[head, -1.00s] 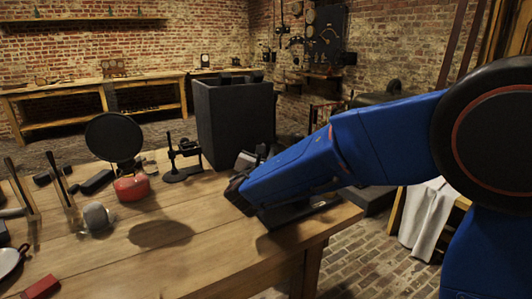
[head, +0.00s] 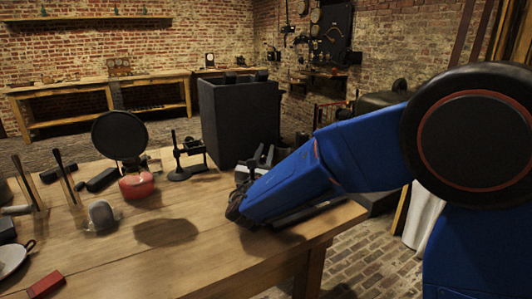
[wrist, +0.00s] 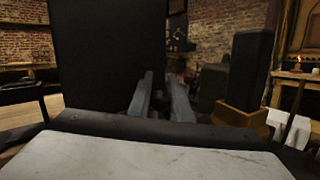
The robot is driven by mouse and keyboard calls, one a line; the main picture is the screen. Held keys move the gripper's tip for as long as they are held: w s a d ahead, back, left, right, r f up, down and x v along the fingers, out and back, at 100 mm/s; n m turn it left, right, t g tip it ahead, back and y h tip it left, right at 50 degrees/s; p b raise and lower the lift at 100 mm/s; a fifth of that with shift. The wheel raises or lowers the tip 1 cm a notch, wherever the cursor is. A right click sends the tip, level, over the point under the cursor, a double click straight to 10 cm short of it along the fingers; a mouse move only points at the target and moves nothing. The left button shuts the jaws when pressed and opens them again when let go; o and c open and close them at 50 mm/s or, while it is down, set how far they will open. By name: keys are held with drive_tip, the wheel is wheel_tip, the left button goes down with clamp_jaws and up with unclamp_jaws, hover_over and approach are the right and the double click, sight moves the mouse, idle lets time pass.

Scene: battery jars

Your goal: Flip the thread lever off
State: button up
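I cannot tell for sure which thing is the thread lever. A small black stand with upright posts and a crosspiece (head: 188,160) is on the table, left of my gripper. Two thin upright handles (head: 66,180) rise at the table's left side. My gripper (head: 257,158) is over the table's right part, just in front of the large dark jar (head: 238,118). In the wrist view, my two grey fingers (wrist: 160,85) stand apart, with nothing seen between them. The jar (wrist: 108,60) fills the wrist view's left half. My forearm hides the table beneath it.
A red-based thing with a round black disc (head: 118,135) and a grey dome (head: 102,214) are at the left. A red block (head: 46,285) lies near the front. The wooden table's (head: 200,255) front middle is clear. A dark upright box (wrist: 249,70) shows in the wrist view.

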sight(263, 161)
drive_tip(key=o, duration=0.4)
drive_tip(key=shift+s, duration=0.15)
drive_tip(key=v, duration=0.7)
drive_tip(key=shift+s+f, duration=0.15)
drive_tip(key=shift+s, duration=0.05)
drive_tip(key=shift+s, duration=0.1)
